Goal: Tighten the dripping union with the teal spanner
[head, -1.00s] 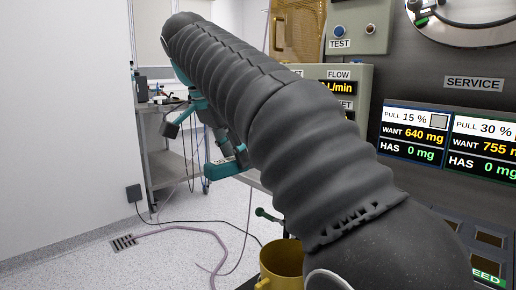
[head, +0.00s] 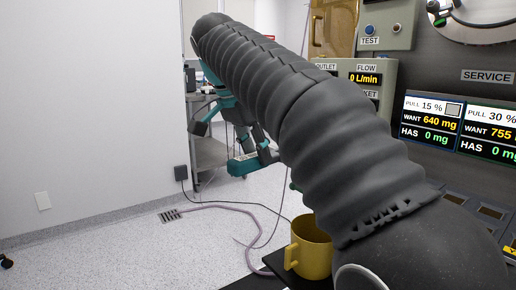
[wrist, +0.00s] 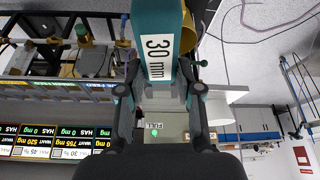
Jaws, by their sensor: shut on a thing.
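My gripper (wrist: 160,92) is shut on the teal spanner (wrist: 158,12), which carries a white "30 mm" label and runs up out of the top of the wrist view. In the head view the teal spanner (head: 242,166) shows as a block beyond my arm, with my gripper (head: 266,153) partly hidden beside it. It is held in the air, above the floor in the picture. I cannot pick out the dripping union in either view. My thick black arm covers much of the head view's middle and right.
A yellow mug (head: 312,252) stands on a dark surface below my arm. A control panel (head: 368,78) reads FLOW 0 L/min; SERVICE screens (head: 430,120) stand at right. A floor drain (head: 170,216) and pink hose (head: 225,208) lie left. A steel cart (head: 207,155) stands behind.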

